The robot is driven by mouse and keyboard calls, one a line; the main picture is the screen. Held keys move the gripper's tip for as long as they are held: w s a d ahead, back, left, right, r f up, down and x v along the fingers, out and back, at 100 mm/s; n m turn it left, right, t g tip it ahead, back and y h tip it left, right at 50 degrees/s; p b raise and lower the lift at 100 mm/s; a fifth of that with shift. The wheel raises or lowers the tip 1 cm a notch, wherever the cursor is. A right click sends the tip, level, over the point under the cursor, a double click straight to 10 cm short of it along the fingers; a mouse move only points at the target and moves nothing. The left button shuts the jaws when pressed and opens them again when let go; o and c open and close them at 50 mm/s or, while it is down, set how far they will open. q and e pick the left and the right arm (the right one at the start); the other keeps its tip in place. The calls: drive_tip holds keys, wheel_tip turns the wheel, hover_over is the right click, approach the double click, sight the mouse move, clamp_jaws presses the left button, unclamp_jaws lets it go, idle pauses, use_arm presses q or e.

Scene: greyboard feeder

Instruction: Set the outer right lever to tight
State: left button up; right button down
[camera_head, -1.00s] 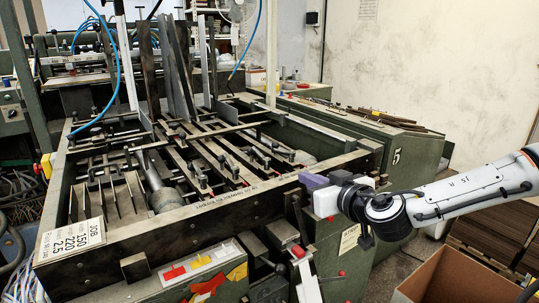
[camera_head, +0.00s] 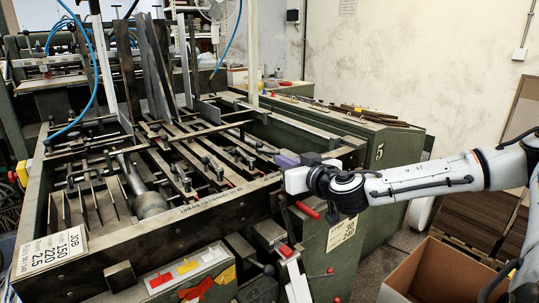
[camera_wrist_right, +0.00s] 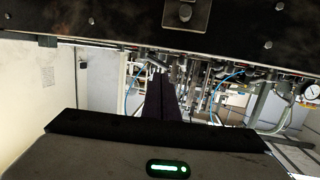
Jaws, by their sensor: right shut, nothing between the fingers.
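The feeder (camera_head: 140,240) has several small dark clamp levers on its rails; one rightmost lever (camera_head: 250,162) sits near the front beam. I cannot tell for sure which is the outer right lever, or its setting. A red handle (camera_head: 307,210) sticks out below the beam's right end, under my right gripper. My right gripper (camera_head: 283,160) is shut and empty, its purple fingers just above the front beam's right part. In the right wrist view its fingers (camera_wrist_right: 161,98) are together, pointing at the machine, with nothing between them. My left gripper is out of view.
The dark front beam (camera_head: 150,235) runs across close to the gripper. A red-tipped white lever (camera_head: 288,255) stands below it. A green cabinet marked 5 (camera_head: 390,155) stands behind, and an open cardboard box (camera_head: 430,272) at lower right.

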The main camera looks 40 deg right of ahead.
sight(261, 152)
drive_tip(key=p+x, duration=0.1)
drive_tip(key=x, duration=0.2)
drive_tip(key=p+x, duration=0.1)
drive_tip(key=x, duration=0.2)
drive_tip(key=shift+w+r, duration=0.2)
drive_tip(key=shift+w, duration=0.15)
drive_tip(key=shift+p+x, duration=0.3)
drive_tip(key=shift+x, duration=0.55)
drive_tip(key=shift+f, duration=0.2)
drive_tip(key=shift+w+a+m+h, duration=0.2)
drive_tip(key=shift+w+m+h, duration=0.25)
drive_tip(key=shift+m+h, duration=0.35)
drive_tip(key=shift+w+f+m+g+h+b, duration=0.1)
drive_tip(key=shift+w+m+g+h+b, duration=0.25)
drive_tip(key=shift+m+g+h+b, duration=0.5)
drive_tip(key=shift+w+h, duration=0.25)
drive_tip(key=shift+w, duration=0.1)
drive_tip(key=shift+a, duration=0.1)
